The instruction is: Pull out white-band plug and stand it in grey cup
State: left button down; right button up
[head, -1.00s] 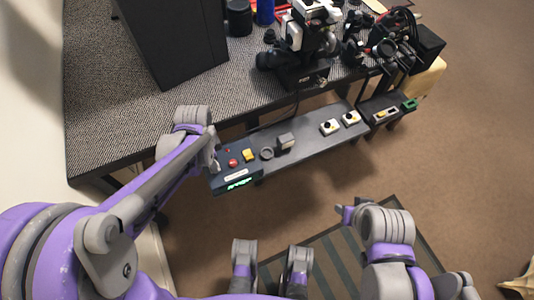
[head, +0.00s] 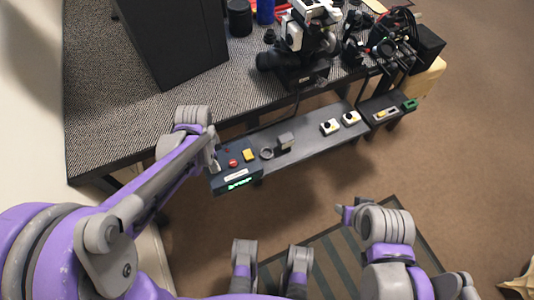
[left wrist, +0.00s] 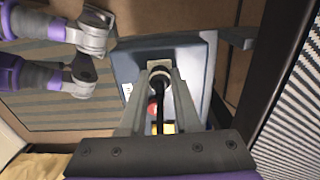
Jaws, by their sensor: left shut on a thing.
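My left gripper (head: 214,162) is at the left end of the dark control box (head: 238,183). In the left wrist view its two fingers (left wrist: 160,88) are shut on a black plug (left wrist: 165,112) with a pale band near its far end, over the box. I cannot tell whether the plug is still seated. The grey cup (head: 267,153) appears as a small round open ring on the shelf, just right of the box. My right gripper (head: 347,213) is far off to the right, over the floor; its fingers are not clear.
A grey block (head: 286,142) stands close to the cup. Two white switch boxes (head: 329,127) sit further right. The shelf (head: 309,137) between is clear. The patterned table (head: 120,110) is behind.

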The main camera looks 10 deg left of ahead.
pick_arm(q)
jog(key=shift+r, duration=0.15)
jog(key=shift+r+p, duration=2.25)
jog(key=shift+r, duration=0.65)
